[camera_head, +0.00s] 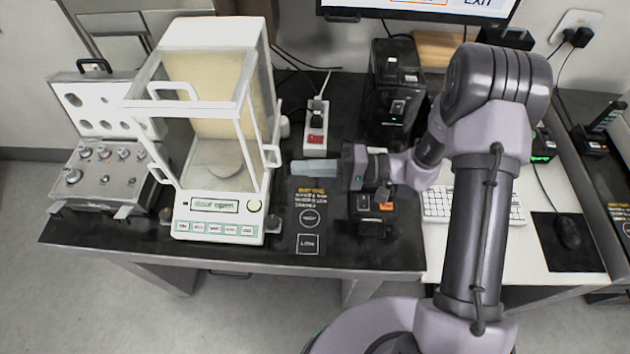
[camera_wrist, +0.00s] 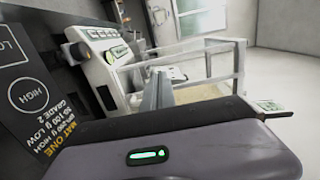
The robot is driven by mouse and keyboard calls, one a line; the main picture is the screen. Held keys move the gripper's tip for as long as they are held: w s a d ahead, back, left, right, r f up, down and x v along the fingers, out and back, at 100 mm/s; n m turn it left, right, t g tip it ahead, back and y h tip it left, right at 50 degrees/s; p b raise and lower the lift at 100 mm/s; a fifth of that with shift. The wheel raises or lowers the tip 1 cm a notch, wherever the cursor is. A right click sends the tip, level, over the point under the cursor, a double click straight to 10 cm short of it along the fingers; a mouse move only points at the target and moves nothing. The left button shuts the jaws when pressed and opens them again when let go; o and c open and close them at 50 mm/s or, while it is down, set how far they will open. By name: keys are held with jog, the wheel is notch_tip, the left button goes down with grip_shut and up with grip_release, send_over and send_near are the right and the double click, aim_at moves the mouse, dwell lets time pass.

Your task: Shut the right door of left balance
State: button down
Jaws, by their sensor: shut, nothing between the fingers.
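The left balance (camera_head: 218,225) is a white weighing balance with a glass draft shield, on the black table at left. Its display (camera_head: 214,204) reads "door open". The right door's white handle (camera_head: 271,155) stands out from the right side; how far open that door is, I cannot tell. My gripper (camera_head: 302,168) is shut and empty, pointing left, right of this handle and apart from it, above the black mat. In the wrist view the balance (camera_wrist: 98,70) lies tilted beyond my gripper's grey fingers (camera_wrist: 157,93), which hide part of its shield.
A black mat (camera_head: 307,243) with printed labels lies right of the balance. A power strip (camera_head: 315,140) with a red switch is behind my gripper. A weight case (camera_head: 95,175) stands open at left. A black device (camera_head: 393,110) and a keyboard (camera_head: 437,204) are to the right.

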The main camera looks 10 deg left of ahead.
jog(key=s+d, duration=0.3)
jog(key=s, duration=0.2)
jog(key=w+f+m+t+h+b, duration=0.2)
jog(key=w+f+m+t+b, duration=0.3)
jog(key=t, duration=0.5)
jog(key=w+a+r+m, duration=0.1)
jog(key=w+a, duration=0.5)
jog(key=a, duration=0.1)
jog(key=shift+w+a+m+p, duration=0.15)
jog(key=shift+a+m+p, duration=0.15)
jog(key=shift+a+p, duration=0.1)
